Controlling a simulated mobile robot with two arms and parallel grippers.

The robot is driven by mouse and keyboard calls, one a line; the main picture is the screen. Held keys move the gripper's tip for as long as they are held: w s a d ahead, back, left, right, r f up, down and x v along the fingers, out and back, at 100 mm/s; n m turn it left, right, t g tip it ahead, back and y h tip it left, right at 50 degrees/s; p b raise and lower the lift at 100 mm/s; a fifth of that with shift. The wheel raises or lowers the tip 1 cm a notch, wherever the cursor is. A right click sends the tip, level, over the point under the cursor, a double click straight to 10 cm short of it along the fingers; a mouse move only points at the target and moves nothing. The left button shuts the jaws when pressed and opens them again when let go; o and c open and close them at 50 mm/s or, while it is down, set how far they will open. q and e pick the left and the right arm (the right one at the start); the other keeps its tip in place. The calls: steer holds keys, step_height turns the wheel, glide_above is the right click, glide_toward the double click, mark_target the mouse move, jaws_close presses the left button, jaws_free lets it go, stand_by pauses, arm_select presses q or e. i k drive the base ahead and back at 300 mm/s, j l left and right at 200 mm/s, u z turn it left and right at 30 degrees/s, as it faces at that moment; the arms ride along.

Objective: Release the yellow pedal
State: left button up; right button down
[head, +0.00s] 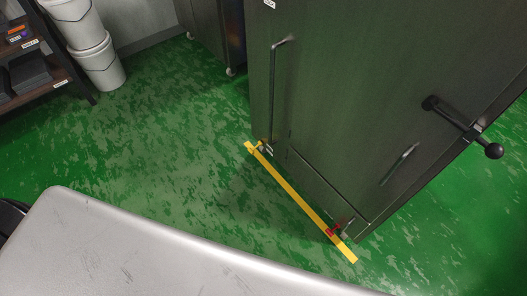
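A small yellow pedal (258,148) appears low at the left foot of the tall dark cabinet (345,100). It is small in the view and sits by the end of a yellow floor strip (300,201), so its edges are hard to tell apart. I cannot tell whether it is pressed or up. A red pedal (333,231) is at the cabinet's right foot, over the same strip. Neither of my grippers is in view, and nothing is seen touching the yellow pedal.
The cabinet has a long vertical handle (273,90), a shorter handle (400,163) and a black lever with a ball knob (493,151). White buckets (101,68) and a shelf (35,75) stand at the upper left. Worn green floor (160,150) is open left of the cabinet.

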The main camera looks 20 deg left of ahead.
mark_target(251, 152)
steer(key=i+j+z, duration=0.2)
steer(key=j+z, duration=0.15)
steer(key=j, duration=0.9)
steer(key=j+z, duration=0.35)
steer(key=j, duration=3.3)
